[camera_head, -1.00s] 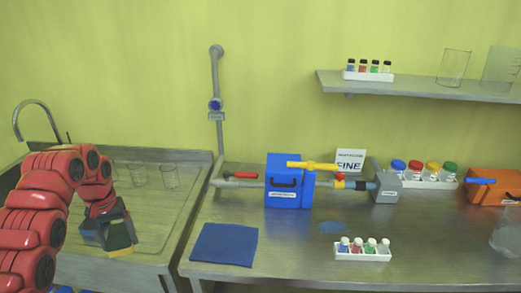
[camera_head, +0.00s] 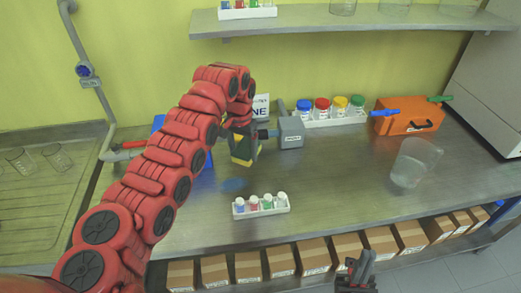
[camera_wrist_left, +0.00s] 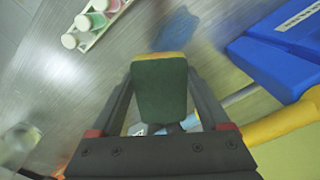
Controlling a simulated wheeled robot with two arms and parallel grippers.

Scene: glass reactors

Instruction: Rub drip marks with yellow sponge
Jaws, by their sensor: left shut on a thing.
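The yellow sponge (camera_head: 243,158) has a dark green face and is held by my left gripper (camera_head: 240,138), which is shut on it over the bench. In the left wrist view the sponge (camera_wrist_left: 160,90) sits between the two fingers, its yellow edge at the far end. A blue drip mark (camera_head: 232,185) lies on the metal bench just in front of the sponge. It also shows beyond the sponge in the left wrist view (camera_wrist_left: 175,32). I cannot tell whether the sponge touches the bench. My right gripper (camera_head: 357,266) is at the bottom edge, small and dark.
A white rack of small vials (camera_head: 261,207) stands in front of the mark. The grey box (camera_head: 291,132) and blue valve box (camera_wrist_left: 270,65) are close to my left gripper. A glass beaker (camera_head: 414,163) and orange case (camera_head: 409,121) stand right. The bench between is clear.

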